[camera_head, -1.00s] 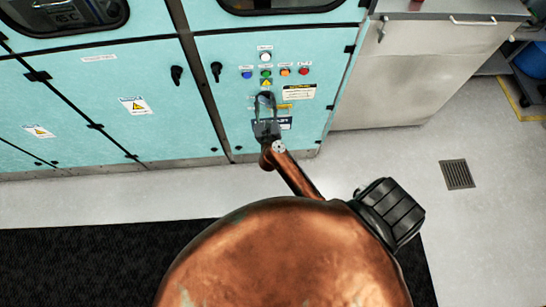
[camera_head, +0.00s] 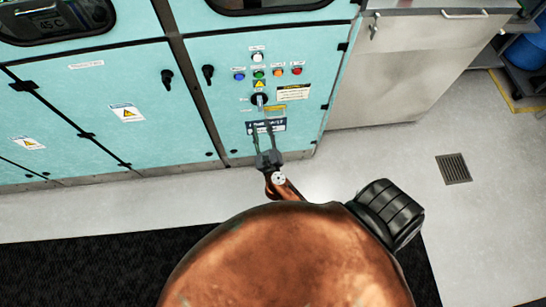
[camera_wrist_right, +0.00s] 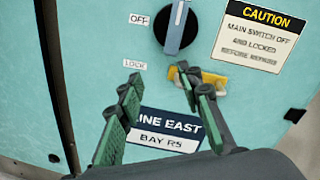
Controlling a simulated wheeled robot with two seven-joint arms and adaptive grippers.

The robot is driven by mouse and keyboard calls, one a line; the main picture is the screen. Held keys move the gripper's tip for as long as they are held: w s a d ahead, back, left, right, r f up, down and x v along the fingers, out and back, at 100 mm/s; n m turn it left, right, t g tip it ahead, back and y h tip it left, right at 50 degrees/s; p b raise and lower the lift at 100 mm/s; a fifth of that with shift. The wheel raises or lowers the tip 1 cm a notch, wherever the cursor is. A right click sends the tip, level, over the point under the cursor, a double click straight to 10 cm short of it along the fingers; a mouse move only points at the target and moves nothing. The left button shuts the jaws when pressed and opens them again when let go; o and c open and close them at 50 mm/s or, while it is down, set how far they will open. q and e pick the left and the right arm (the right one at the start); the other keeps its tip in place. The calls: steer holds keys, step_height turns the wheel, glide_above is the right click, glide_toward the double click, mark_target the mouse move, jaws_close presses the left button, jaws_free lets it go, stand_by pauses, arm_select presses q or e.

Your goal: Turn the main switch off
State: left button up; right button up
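The main switch (camera_head: 260,99) is a round black knob with a grey handle on the teal cabinet door. In the right wrist view the switch (camera_wrist_right: 176,30) is cut by the top edge; its handle stands near upright, its white line at the top. An OFF label (camera_wrist_right: 139,19) is at its upper left and a LOCK label (camera_wrist_right: 134,65) at its lower left. My right gripper (camera_head: 262,130) is open and empty, below the switch and apart from it; its spread fingers also show in the right wrist view (camera_wrist_right: 158,77). My left gripper is not in view.
Coloured buttons and lamps (camera_head: 259,74) sit above the switch. A yellow tab (camera_wrist_right: 210,78) and a LINE EAST plate (camera_wrist_right: 165,130) are below it. A black door handle (camera_head: 208,72) is to the left. A steel cabinet (camera_head: 395,70) stands to the right.

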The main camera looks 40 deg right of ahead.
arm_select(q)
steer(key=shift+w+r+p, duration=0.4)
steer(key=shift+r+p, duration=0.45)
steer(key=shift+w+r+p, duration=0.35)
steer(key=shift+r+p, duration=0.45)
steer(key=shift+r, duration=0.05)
arm_select(e)
steer(key=s+a+f+n+g+y, duration=0.1)
steer(key=s+f+n+y, duration=0.1)
steer(key=s+f+n, duration=0.2)
steer(key=s+a+f+n+g+y, duration=0.1)
steer(key=s+f+n, duration=0.3)
steer(key=f+n, duration=0.5)
steer(key=s+a+f+n+g+y, duration=0.1)
steer(key=s+a+f+n+y, duration=0.1)
steer(key=s+f+n+y, duration=0.2)
steer(key=shift+s+a+f+n+g, duration=0.5)
steer(key=shift+f+n, duration=1.1)
steer(key=shift+f, duration=2.65)
steer(key=shift+d, duration=0.1)
